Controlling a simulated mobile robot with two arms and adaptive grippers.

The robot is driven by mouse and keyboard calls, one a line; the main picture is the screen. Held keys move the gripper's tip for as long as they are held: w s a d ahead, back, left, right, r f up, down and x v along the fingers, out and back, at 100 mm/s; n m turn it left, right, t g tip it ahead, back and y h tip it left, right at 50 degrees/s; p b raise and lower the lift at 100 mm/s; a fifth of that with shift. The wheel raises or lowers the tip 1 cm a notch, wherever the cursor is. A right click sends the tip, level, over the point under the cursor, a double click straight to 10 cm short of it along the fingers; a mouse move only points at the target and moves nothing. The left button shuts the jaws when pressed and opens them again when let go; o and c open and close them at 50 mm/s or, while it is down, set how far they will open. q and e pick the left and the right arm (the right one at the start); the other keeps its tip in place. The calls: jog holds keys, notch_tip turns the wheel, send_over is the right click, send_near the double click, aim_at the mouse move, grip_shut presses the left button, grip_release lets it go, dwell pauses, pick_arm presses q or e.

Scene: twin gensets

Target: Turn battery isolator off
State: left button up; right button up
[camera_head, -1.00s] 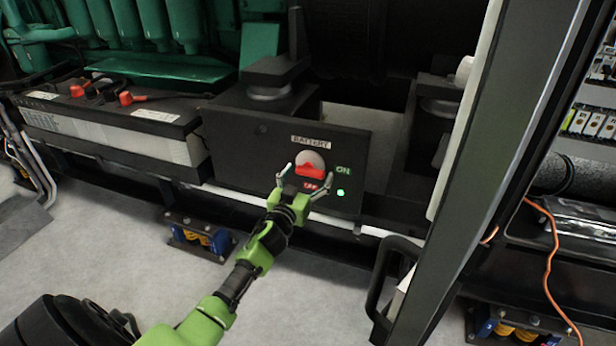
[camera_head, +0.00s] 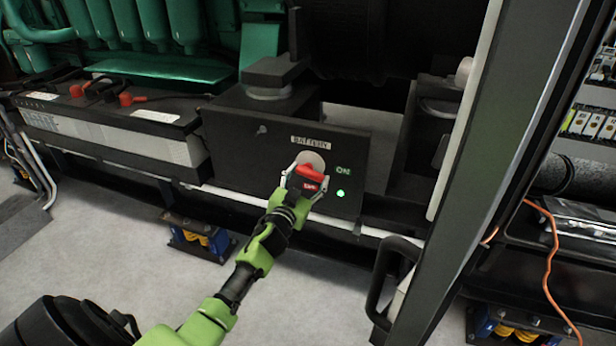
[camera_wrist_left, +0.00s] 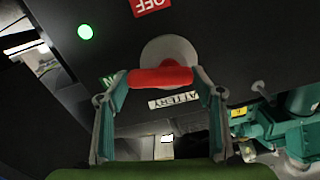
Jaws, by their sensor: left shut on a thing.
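The battery isolator has a red handle (camera_head: 311,172) on a pale round disc (camera_head: 313,158), set on a dark panel (camera_head: 235,140) under a BATTERY label (camera_head: 311,141). A green ON label (camera_head: 343,170) and a lit green lamp (camera_head: 340,193) are to its right. My left gripper (camera_head: 307,179) is shut on the red handle. In the left wrist view its two fingers (camera_wrist_left: 160,95) stand at either end of the handle (camera_wrist_left: 160,77). A red OFF label (camera_wrist_left: 152,4) shows above the disc there. My right gripper is not in view.
A battery (camera_head: 110,132) with red terminal caps lies left of the panel. A grey upright post (camera_head: 490,180) with a black handle (camera_head: 385,285) stands to the right. An orange cable (camera_head: 552,260) hangs at far right. Pale floor (camera_head: 110,255) is clear in front.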

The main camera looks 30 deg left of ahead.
pick_arm(q)
jog(key=shift+f+m, duration=0.2)
jog(key=shift+m, duration=0.7)
jog(key=m, duration=0.2)
jog(key=shift+f+m, duration=0.15)
jog(key=shift+m, duration=0.25)
jog(key=shift+s+a+f+m+b, duration=0.1)
jog(key=shift+a+f+m+b, duration=0.1)
jog(key=shift+m, duration=1.55)
jog(key=shift+a+f+m+b, duration=0.1)
jog(key=shift+a+m+b, duration=0.05)
jog(key=shift+m, duration=1.65)
jog(key=shift+s+a+f+m+b, duration=0.1)
jog(key=shift+a+m+b, duration=0.1)
jog(key=shift+m, duration=1.55)
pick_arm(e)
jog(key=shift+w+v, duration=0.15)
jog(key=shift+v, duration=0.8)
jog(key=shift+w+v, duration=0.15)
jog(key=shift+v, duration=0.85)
pick_arm(q)
jog(key=shift+o, duration=0.2)
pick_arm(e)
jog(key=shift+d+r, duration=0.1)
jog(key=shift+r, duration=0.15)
pick_arm(q)
jog(key=o, duration=1.1)
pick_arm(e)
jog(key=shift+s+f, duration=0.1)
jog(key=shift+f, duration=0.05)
